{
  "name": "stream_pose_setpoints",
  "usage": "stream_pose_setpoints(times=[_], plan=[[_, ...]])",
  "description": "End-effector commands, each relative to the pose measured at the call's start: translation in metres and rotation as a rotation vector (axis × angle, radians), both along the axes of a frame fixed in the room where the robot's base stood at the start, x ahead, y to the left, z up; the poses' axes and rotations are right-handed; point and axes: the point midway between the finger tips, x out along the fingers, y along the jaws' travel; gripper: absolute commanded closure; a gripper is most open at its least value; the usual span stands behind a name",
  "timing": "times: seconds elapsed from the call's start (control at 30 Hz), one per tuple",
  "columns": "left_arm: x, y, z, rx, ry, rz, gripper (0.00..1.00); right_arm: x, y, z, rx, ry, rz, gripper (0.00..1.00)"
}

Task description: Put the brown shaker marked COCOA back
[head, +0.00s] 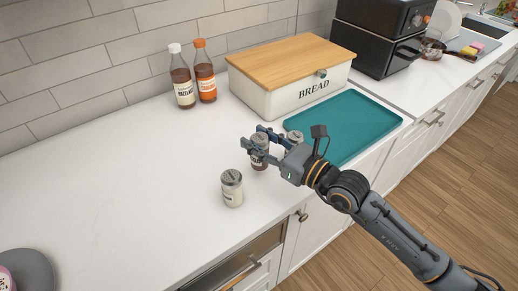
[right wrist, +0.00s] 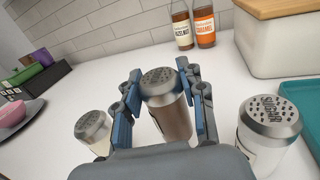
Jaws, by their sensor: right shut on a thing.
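The brown shaker (head: 259,159) with a grey perforated lid is upright at the counter's middle, between the fingers of my right gripper (head: 265,143). In the right wrist view, the brown shaker (right wrist: 172,117) sits between the two blue finger pads (right wrist: 165,108), which are shut on it. Its lower part is hidden there by the gripper, and I cannot tell whether its base touches the counter. Its marking is not readable. My left gripper is not in view.
A pale shaker (head: 232,190) stands nearer the front. Another, lidded SUGAR (right wrist: 268,132), stands on the other side, beside the teal tray (head: 365,113). A BREAD box (head: 290,101) and syrup bottles (head: 205,78) stand behind.

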Motion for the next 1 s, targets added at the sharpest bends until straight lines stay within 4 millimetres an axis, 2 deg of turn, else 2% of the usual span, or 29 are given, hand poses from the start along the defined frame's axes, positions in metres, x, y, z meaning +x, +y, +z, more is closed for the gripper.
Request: stream_pose_setpoints(times=[0.1,0.2,0.6,0.63,0.73,1.0], plan=[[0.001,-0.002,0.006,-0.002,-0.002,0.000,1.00,-0.001,0.000,-0.018,-0.005,0.003,0.001,0.91],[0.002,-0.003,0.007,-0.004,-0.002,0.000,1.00,-0.001,0.000,-0.026,-0.003,0.001,0.001,0.91],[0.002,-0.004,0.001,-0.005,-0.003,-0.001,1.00,-0.002,0.001,-0.033,0.000,0.001,0.001,0.91],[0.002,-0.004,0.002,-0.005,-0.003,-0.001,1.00,-0.002,0.001,-0.032,-0.001,0.002,0.001,0.56],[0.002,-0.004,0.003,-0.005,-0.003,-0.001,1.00,-0.002,0.001,-0.032,-0.002,0.003,0.001,0.37],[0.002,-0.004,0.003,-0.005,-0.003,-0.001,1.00,-0.002,0.001,-0.031,-0.002,0.001,0.001,0.37]])
